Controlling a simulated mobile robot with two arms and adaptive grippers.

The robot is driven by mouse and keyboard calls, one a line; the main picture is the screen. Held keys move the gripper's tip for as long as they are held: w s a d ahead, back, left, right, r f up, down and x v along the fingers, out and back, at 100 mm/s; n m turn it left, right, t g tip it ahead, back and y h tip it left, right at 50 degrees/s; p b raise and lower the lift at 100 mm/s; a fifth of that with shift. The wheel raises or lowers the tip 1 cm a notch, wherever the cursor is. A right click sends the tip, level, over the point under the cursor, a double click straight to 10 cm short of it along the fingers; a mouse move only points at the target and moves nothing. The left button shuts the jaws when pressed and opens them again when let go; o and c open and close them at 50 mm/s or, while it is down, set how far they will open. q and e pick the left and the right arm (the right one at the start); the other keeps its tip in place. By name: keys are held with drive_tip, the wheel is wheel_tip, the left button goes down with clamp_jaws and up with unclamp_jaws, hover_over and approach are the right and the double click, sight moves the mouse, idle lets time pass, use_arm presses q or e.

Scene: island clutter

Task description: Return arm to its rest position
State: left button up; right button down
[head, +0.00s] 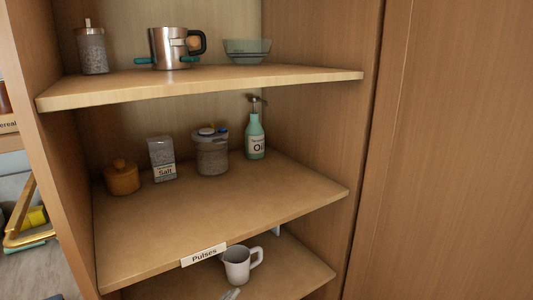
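Neither of my grippers can be made out in the head view, and I see no arm reaching into the shelves. The cabinet has an upper shelf (215,84), a middle shelf (230,207) and a lower shelf (300,270). A steel mug with a dark handle (166,50) stands on the upper shelf. A glass jar (93,52) is to its left and a teal glass bowl (247,50) to its right.
The middle shelf holds an orange pot (122,178), a salt container (162,160), a lidded jar (212,155) and an oil bottle (255,137). A white mug (238,264) stands below, near a "Pulses" label (204,255). The middle shelf's front is clear.

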use_arm(q)
drive_tip(key=s+f+m+g, duration=0.75)
drive_tip(key=s+m, duration=0.55)
drive_tip(key=m, duration=0.3)
drive_tip(key=s+a+f+m+g+y, duration=0.2)
drive_tip(key=s+a+m+g+y, duration=0.15)
drive_tip(key=s+a, duration=0.4)
drive_tip(key=s+a+f+m+g+y, duration=0.2)
drive_tip(key=s+a+m+g+y, duration=0.15)
drive_tip(key=s+a, duration=0.4)
wheel_tip(320, 180, down, 22)
drive_tip(key=f+m+p, duration=0.1)
drive_tip(key=p, duration=0.1)
drive_tip(key=s+a+f, duration=0.1)
drive_tip(key=s+f, duration=0.7)
drive_tip(key=s+a+f+g+p, duration=0.1)
drive_tip(key=s+a+f, duration=0.1)
drive_tip(key=s+f, duration=0.6)
drive_tip(key=shift+s+a+y, duration=0.25)
drive_tip(key=shift+s+y, duration=0.05)
drive_tip(key=shift+s, duration=0.2)
use_arm(e)
drive_tip(key=r, duration=0.3)
drive_tip(key=shift+w+a+r, duration=0.3)
drive_tip(key=shift+w+a, duration=0.05)
drive_tip(key=shift+w, duration=0.05)
